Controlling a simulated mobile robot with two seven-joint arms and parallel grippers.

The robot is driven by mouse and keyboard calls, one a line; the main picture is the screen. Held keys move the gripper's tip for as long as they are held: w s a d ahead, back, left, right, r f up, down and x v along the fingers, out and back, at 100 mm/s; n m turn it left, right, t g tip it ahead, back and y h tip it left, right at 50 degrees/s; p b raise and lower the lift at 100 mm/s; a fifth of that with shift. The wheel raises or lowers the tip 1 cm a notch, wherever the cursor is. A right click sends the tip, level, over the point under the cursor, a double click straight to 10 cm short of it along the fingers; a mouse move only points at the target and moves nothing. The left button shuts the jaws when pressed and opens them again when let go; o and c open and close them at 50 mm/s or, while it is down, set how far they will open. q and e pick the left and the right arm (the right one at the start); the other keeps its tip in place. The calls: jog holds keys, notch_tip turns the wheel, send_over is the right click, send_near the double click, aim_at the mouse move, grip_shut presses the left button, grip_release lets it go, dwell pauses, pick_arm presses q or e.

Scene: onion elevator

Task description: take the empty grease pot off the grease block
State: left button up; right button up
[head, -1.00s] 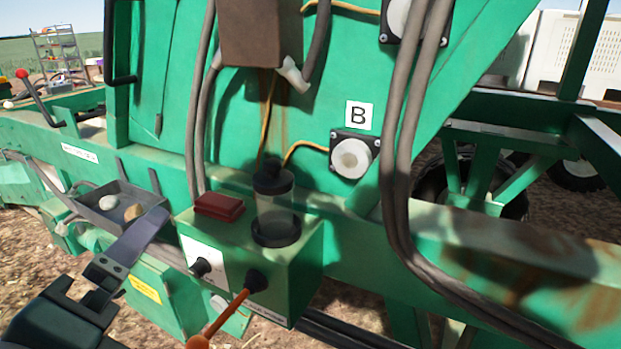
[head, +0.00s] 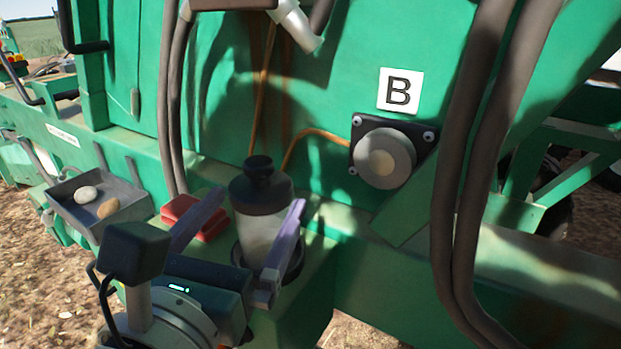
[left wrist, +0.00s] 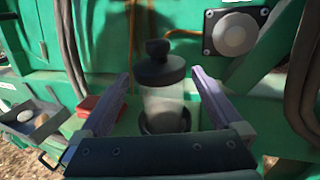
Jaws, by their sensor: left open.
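The grease pot (head: 262,225) is a clear cylinder with a black lid and knob, and it looks empty. It stands upright in a dark ring on top of the green grease block (head: 305,300). My left gripper (head: 247,222) is open, with one purple-grey finger on each side of the pot. The left wrist view also shows the pot (left wrist: 163,100) between the two spread fingers (left wrist: 163,92). A gap shows on both sides there, so the fingers seem apart from it. My right gripper is in neither view.
A red block-like item (head: 190,214) lies on the grease block just left of the pot. A grey tray (head: 75,215) with two stones hangs at the left. A round fitting (head: 384,158) under a B sign (head: 400,91) is behind right. Thick hoses (head: 480,170) hang at the right.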

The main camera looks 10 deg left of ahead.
pick_arm(q)
jog(key=w, duration=0.3)
jog(key=shift+w+d, duration=0.1)
jog(key=shift+w, duration=0.2)
jog(key=c, duration=1.4)
